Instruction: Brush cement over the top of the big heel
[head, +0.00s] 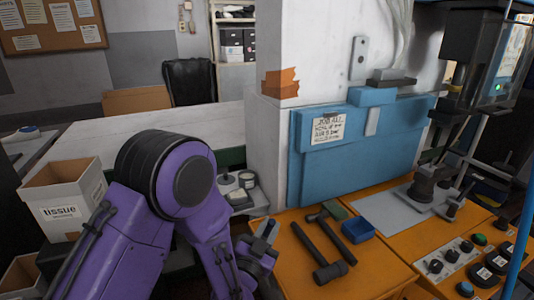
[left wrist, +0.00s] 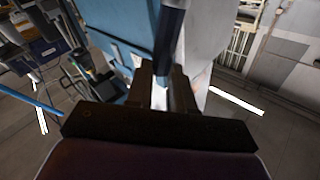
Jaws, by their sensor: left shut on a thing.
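My left gripper (head: 264,238) is low in the middle of the head view, above the left edge of the orange bench. In the left wrist view, the left gripper (left wrist: 167,98) is shut on a dark, rod-like handle (left wrist: 172,35) that runs up out of the frame. I cannot tell for sure whether it is the brush; its far end is out of view. Small white-and-dark pots (head: 247,180) stand just behind the left arm, and I cannot tell whether one holds cement. I cannot make out the big heel. My right gripper is not in view.
A blue panel (head: 345,160) stands behind. A tissue carton (head: 65,200) is at left.

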